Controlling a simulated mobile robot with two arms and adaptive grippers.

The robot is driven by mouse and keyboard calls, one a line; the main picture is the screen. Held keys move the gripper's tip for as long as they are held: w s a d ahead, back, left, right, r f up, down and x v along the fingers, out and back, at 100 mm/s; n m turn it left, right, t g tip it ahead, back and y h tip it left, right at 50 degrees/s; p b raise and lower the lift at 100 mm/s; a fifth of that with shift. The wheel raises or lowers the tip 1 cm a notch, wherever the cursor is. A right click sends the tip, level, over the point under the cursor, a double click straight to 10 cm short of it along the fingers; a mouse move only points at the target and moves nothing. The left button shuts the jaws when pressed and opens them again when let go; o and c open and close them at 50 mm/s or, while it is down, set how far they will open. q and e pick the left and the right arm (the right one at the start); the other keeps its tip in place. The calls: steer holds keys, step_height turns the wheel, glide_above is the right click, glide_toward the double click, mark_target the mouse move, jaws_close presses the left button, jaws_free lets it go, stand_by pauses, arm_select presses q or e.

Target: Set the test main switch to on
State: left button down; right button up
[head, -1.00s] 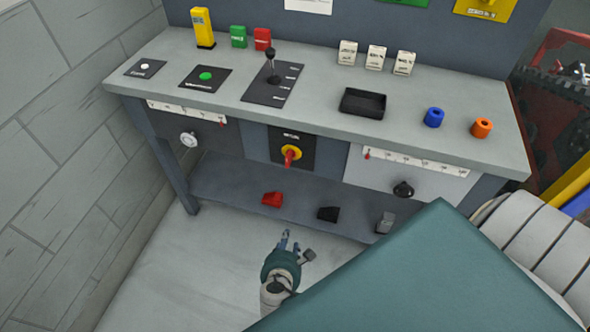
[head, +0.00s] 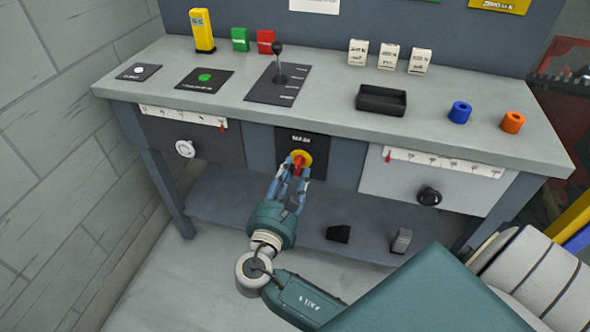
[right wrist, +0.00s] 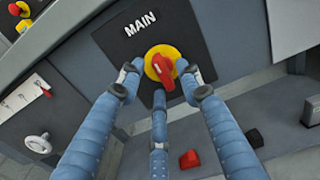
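The main switch is a red handle (head: 301,163) on a yellow disc, set in a black panel (head: 318,148) on the bench front. In the right wrist view the panel reads MAIN, and the red handle (right wrist: 164,71) lies slanted on the yellow disc (right wrist: 153,58). My right gripper (head: 292,172) is right in front of the switch. In the right wrist view its three fingers (right wrist: 160,82) are spread around the disc and handle, apart from one another. Whether a finger touches the handle I cannot tell. My left gripper is not in view.
The bench top (head: 225,100) overhangs the panel and carries a lever (head: 279,65) and a black tray (head: 381,99). A white handwheel (head: 184,148) and a black knob (head: 429,196) flank the switch. Pedals stand below, including a red one (right wrist: 190,159).

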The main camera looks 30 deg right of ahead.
steer(key=shift+x, duration=1.15)
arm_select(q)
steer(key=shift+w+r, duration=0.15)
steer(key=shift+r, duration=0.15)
arm_select(e)
jaws_close()
